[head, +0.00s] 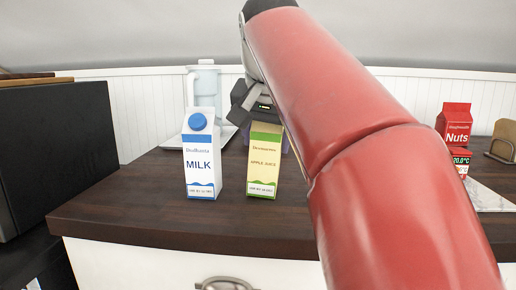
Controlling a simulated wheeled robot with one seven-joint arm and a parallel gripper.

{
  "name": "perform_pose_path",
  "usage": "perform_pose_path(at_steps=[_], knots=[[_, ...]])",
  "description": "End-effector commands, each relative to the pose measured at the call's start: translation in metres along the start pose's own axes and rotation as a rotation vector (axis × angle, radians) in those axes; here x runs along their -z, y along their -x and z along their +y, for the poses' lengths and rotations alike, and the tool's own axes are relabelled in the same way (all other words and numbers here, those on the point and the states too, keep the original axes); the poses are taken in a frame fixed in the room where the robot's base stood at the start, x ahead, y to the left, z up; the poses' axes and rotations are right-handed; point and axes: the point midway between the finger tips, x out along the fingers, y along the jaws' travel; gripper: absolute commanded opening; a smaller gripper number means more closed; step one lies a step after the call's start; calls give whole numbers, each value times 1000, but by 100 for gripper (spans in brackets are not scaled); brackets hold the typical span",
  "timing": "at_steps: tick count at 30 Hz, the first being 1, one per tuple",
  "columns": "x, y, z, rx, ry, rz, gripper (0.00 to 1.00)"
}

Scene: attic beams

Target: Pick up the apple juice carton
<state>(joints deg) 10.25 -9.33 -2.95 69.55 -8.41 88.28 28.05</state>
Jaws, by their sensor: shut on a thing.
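The apple juice carton (264,168), yellow with a green top and green lower edge, stands upright on the dark wooden counter (150,215) near the middle of the head view. My gripper (262,112) is at the carton's top, shut on it from behind and above. Its fingertips are mostly hidden by the carton and by my red arm, which fills the right middle of the view. The carton's base appears at counter level; I cannot tell whether it is lifted.
A white and blue milk carton (201,160) stands close left of the juice. A red nuts box (455,128) is at right. A black box (60,145) is at left.

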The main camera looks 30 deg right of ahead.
Motion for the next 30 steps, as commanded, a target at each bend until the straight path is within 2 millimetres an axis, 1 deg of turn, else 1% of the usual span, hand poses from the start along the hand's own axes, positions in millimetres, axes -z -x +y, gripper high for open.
perform_pose_path(at_steps=[2,3,5,10,11,15,20,24,30], knots=[[1,2,-1,1,0,0,13],[2,3,-1,1,0,0,7],[4,7,-2,1,0,1,7],[17,26,-5,2,-1,3,7],[18,27,-5,1,-2,3,7],[30,46,-9,1,-1,4,7],[41,65,-11,1,-1,5,7],[48,74,-12,0,-3,3,7],[51,82,-14,0,-2,2,7]])
